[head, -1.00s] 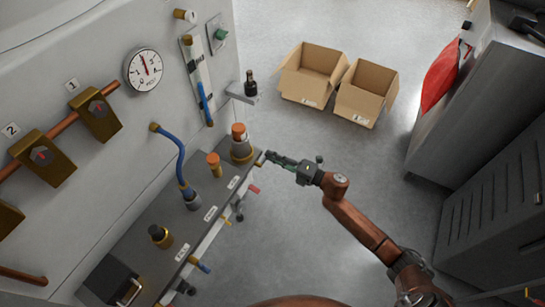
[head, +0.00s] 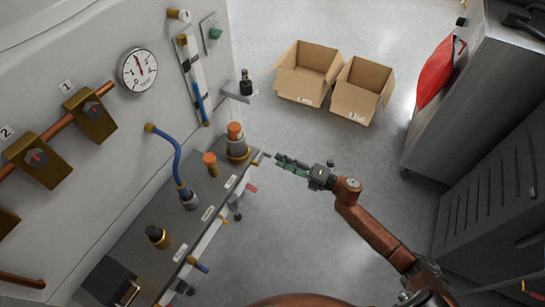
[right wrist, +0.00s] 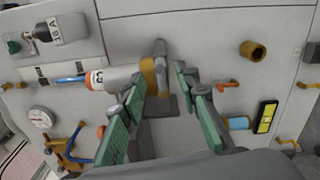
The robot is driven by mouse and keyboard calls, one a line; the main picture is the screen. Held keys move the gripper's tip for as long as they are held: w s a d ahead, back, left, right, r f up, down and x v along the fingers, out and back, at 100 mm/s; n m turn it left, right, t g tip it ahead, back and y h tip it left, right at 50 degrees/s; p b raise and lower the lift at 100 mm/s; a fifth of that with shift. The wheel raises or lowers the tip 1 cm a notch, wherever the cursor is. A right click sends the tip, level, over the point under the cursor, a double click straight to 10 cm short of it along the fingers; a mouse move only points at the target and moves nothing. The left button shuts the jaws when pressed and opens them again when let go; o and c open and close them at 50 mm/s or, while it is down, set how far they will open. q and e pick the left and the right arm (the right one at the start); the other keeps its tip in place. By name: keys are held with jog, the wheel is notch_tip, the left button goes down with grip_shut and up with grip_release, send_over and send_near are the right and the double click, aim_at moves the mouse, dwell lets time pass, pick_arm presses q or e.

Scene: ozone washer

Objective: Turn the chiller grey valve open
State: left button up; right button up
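A small grey handle (head: 264,155) juts from the front edge of the shelf, near the orange-capped container. I take it to be the grey valve; its label is unreadable. In the right wrist view, a grey lever (right wrist: 161,68) with a brass-coloured part at its base lies just beyond the fingertips. My right gripper (head: 279,159) is just right of the handle, with a small gap. In the right wrist view its green-padded fingers (right wrist: 160,88) are apart with nothing held between them. My left gripper is not in view.
The orange-capped container (head: 237,142) stands on the dark shelf (head: 150,215) close to the handle. A red handle (head: 251,188) and a blue one (head: 199,265) are lower along the same edge. Cardboard boxes (head: 306,72) lie beyond. The floor right of the shelf is clear.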

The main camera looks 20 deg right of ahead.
jog(key=v, duration=0.6)
dwell(0.4)
